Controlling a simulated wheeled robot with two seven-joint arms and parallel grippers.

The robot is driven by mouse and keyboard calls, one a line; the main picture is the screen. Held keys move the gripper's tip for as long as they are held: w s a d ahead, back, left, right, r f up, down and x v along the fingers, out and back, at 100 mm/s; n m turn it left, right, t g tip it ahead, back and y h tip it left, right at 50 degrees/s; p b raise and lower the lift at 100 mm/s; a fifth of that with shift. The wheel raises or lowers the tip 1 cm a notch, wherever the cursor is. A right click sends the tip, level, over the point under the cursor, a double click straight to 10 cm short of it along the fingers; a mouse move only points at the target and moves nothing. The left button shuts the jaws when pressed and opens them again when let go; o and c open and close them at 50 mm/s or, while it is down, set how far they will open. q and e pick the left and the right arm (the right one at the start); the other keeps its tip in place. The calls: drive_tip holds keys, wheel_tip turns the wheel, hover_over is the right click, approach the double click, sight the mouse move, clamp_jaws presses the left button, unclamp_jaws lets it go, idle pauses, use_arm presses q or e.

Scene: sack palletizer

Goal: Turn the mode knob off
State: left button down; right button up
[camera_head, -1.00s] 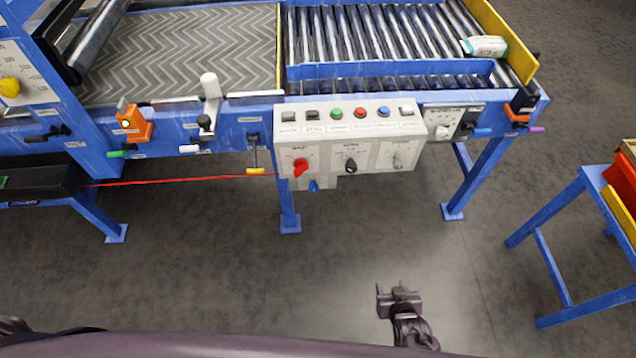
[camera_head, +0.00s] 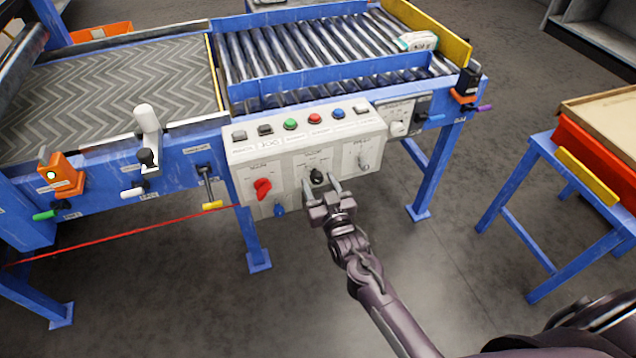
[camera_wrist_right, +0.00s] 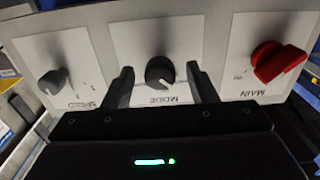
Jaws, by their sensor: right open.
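The mode knob (camera_head: 317,176) is a small black dial in the middle of the pale control panel (camera_head: 235,160). In the right wrist view the knob (camera_wrist_right: 159,72) sits above a label reading MODE, which appears upside down. My right gripper (camera_head: 321,188) is open, its fingertips near the panel on either side of the knob. In the wrist view the fingers (camera_wrist_right: 160,82) stand left and right of the knob with gaps; whether they reach past its face I cannot tell. My left gripper is not in view.
The red main switch (camera_head: 262,188) is left of the mode knob. A third knob (camera_head: 364,160) is on its right. Several push-buttons, including a green one (camera_head: 290,125), line the panel top. A yellow-ended lever (camera_head: 212,204) hangs at left. A blue stand (camera_head: 540,190) is at right.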

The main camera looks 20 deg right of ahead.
drive_tip(key=shift+w, duration=0.35)
drive_tip(key=c, duration=1)
drive_tip(key=shift+o, duration=0.2)
